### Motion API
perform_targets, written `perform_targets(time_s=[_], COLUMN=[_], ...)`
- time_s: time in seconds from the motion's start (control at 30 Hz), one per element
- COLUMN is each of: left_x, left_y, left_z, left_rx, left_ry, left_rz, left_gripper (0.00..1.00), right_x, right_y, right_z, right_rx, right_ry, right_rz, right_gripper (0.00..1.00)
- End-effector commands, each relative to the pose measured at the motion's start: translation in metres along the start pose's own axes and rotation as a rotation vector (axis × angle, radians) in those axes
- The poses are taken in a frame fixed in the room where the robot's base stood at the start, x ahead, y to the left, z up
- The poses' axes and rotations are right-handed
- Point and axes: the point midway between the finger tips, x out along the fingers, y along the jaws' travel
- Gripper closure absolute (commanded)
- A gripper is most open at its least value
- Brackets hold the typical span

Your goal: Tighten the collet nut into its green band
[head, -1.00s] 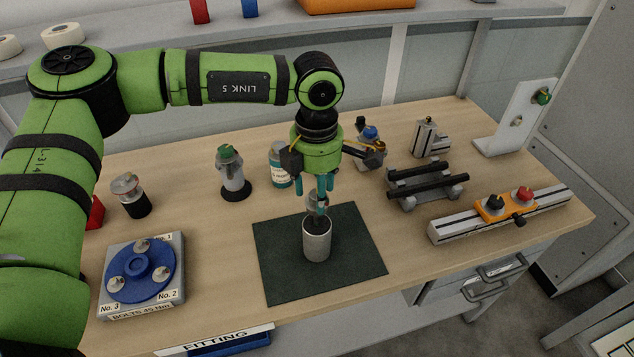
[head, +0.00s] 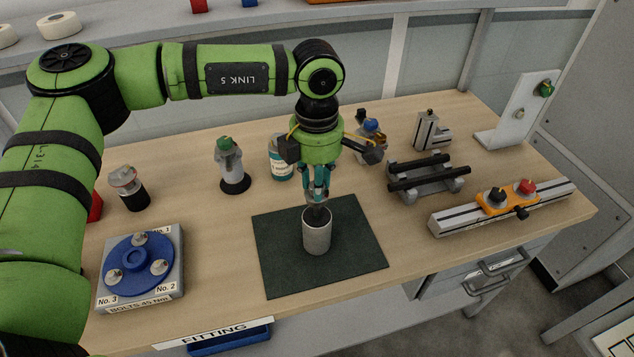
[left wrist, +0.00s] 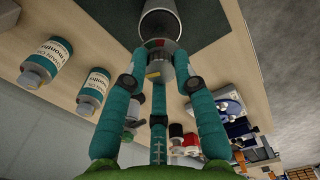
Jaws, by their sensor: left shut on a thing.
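The collet nut (left wrist: 160,62) is a grey metal piece at the top of a grey upright cylinder (head: 317,236), which stands on the dark green mat (head: 358,262). My left gripper (head: 319,192) points down from above and its teal fingers are shut on the nut. In the left wrist view the fingers (left wrist: 160,75) stand around the nut. A red and a green patch (left wrist: 153,43) show near where the nut meets the cylinder, with a yellow mark (left wrist: 153,75) on the nut's near side. Whether the mark lines up with green I cannot tell. My right gripper is not in view.
A blue disc fixture (head: 139,262) is at the front left. A dark-barred rack (head: 425,175) and a rail with an orange block (head: 505,203) are on the right.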

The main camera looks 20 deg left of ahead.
Motion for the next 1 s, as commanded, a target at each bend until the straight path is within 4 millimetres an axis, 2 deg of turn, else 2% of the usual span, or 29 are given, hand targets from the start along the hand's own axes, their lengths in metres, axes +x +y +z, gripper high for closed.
perform_targets(time_s=[0.03,0.2,0.5,0.7,1.0], left_x=[0.004,0.005,0.004,0.003,0.001], left_y=[0.001,0.001,0.001,0.001,0.001], left_z=[0.0,0.0,0.0,0.0,0.0], left_rx=[0.03,0.168,0.421,0.556,0.666], left_ry=[-0.001,-0.002,0.0,-0.001,0.001], left_rz=[0.001,0.002,0.002,0.002,0.002], left_gripper=[1.0,1.0,1.0,1.0,1.0], right_x=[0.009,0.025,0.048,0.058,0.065], right_y=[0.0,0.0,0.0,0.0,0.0], right_z=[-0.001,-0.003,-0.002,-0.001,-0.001], right_rx=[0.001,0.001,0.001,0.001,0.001], right_ry=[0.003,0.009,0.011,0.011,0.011], right_rz=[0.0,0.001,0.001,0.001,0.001], right_gripper=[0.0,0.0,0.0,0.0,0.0])
